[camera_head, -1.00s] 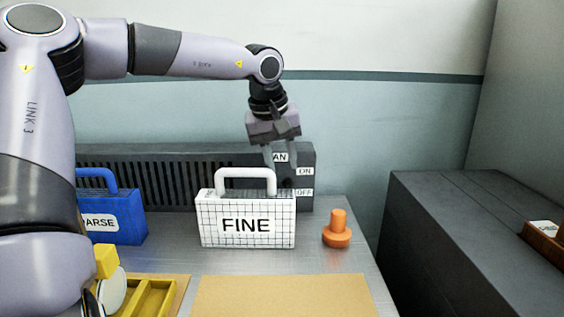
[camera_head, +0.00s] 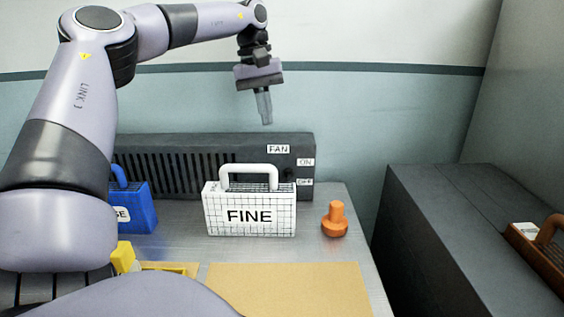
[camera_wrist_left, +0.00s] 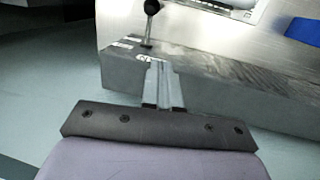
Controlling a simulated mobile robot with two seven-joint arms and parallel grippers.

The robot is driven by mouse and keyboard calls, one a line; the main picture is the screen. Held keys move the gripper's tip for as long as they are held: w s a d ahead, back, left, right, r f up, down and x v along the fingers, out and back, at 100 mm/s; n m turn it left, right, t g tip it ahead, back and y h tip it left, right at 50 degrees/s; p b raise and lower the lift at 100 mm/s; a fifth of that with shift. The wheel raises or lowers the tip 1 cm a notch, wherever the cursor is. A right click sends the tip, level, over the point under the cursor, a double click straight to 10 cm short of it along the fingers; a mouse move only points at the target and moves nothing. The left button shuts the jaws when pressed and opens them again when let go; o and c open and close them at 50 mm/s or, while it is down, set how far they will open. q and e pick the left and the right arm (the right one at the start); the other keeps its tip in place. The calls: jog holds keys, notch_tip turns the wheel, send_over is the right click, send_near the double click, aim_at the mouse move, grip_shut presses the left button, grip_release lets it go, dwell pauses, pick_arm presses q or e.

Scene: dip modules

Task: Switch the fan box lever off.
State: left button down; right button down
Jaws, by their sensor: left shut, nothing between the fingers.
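The fan box (camera_head: 215,148) is a long dark grey slatted box at the back of the table, with FAN, ON and OFF labels at its right end. Its lever shows in the left wrist view as a thin stem with a black ball knob (camera_wrist_left: 152,7). In the head view the lever is a small dark spot (camera_head: 288,175) beside the labels, and its setting is too unclear to tell. My left gripper (camera_head: 266,123) is shut and empty above the box's right end, apart from the lever. Its fingers also show in the left wrist view (camera_wrist_left: 158,66). My right gripper is out of view.
A white grid case marked FINE (camera_head: 250,222) stands before the fan box. A blue case (camera_head: 140,205) is left of it, and an orange knobbed piece (camera_head: 335,220) right. A tan mat (camera_head: 290,288) lies in front. A dark cabinet (camera_head: 460,235) stands at right.

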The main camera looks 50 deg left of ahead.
aim_at(273, 149)
pick_arm(q)
jog(key=f, duration=0.3)
jog(key=d+f, duration=0.1)
jog(key=f, duration=0.1)
jog(key=f+b, duration=0.1)
jog(key=f, duration=0.2)
jog(key=shift+w+d+f, duration=0.15)
jog(key=shift+w+f, duration=0.15)
jog(key=shift+d+f, duration=1)
jog(key=shift+d, duration=0.15)
jog(key=shift+s+d+f, duration=0.1)
jog(key=shift+d+f, duration=0.3)
jog(key=shift+d, duration=0.2)
